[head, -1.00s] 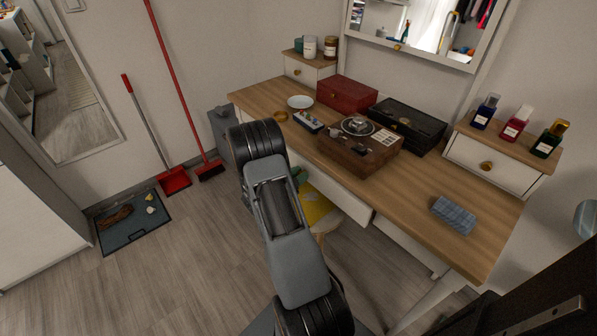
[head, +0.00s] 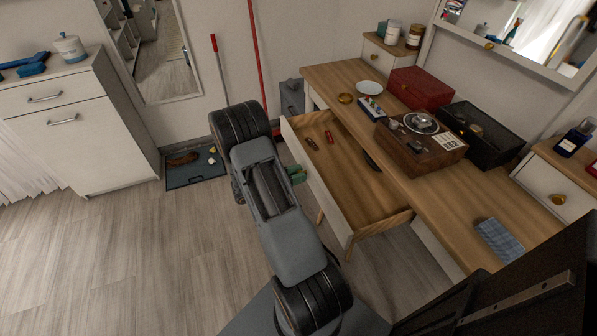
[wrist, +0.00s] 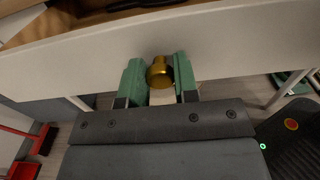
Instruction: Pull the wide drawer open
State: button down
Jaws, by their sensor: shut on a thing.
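The wide drawer (head: 345,195) under the wooden dressing table is pulled well out, its wooden inside showing. A few small items, one of them red (head: 329,137), lie in it. In the wrist view the drawer's white front (wrist: 90,50) crosses the picture, with a round brass knob (wrist: 159,73) at its middle. My gripper (wrist: 159,80) has its green fingers on either side of the knob and is shut on it. In the head view my gripper (head: 297,174) shows at the drawer's front, partly hidden behind my arm; the knob is hidden there.
The tabletop (head: 450,200) holds a wooden box (head: 420,148), a red box (head: 415,91), a black case (head: 482,133) and a folded blue cloth (head: 499,240). A white cabinet (head: 65,130) stands at the left. The floor (head: 130,260) between is clear.

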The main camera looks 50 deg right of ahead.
jog(key=shift+w+a, duration=0.1)
jog(key=shift+a, duration=0.05)
jog(key=c, duration=0.9)
grip_release()
jog(key=v, duration=1.4)
